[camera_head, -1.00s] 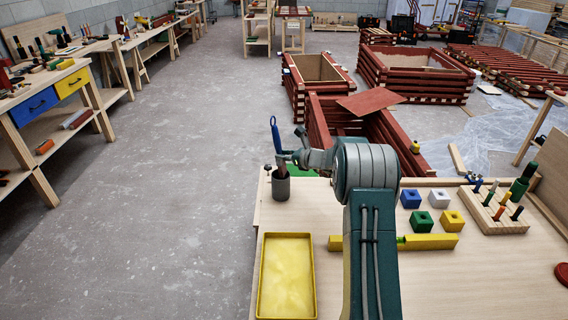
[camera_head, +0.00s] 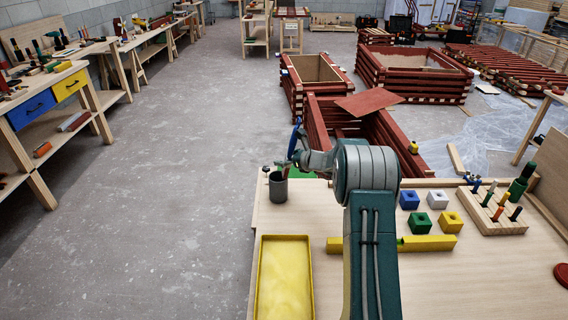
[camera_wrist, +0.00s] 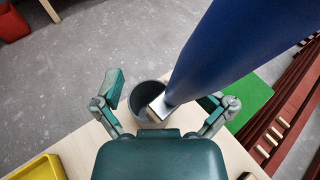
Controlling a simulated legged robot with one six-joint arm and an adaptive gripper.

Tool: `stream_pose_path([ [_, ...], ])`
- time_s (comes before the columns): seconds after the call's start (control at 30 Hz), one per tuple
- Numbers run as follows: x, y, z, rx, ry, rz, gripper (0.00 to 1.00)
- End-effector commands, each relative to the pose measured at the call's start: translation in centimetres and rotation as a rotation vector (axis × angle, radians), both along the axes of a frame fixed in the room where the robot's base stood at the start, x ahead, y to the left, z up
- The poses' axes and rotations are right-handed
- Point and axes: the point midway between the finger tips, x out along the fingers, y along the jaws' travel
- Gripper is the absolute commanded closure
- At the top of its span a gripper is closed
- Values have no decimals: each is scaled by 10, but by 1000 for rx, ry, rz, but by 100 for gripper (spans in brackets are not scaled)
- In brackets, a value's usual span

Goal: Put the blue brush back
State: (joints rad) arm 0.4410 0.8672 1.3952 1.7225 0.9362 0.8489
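The blue brush (camera_head: 294,143) leans in the dark grey pot (camera_head: 278,190) at the back left corner of the table, bristle end down and handle up. In the wrist view the blue handle (camera_wrist: 220,45) rises to the upper right, close to the camera, and its metal band meets the pot (camera_wrist: 138,97). My gripper (camera_wrist: 166,88) is open, its fingers wide apart on either side of the pot and the brush's lower end. It also shows beside the brush in the head view (camera_head: 285,164). Whether the bristles touch the pot's bottom is hidden.
A yellow tray (camera_head: 258,275) lies at the table's front left. A green patch (camera_wrist: 252,100) lies beside the pot.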

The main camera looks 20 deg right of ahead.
Motion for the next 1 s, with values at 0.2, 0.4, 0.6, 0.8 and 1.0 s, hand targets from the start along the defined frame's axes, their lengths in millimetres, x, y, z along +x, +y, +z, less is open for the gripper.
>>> stream_pose_path([
  [0.2, -39, -13, -21, 11, 64, 3, 25],
  [0.4, -74, -34, -6, 12, 59, 5, 25],
  [0.6, -97, -49, 6, 11, 52, 6, 25],
  [0.8, -104, -53, 10, 11, 49, 7, 25],
  [1.0, -104, -53, 11, 10, 47, 7, 25],
])
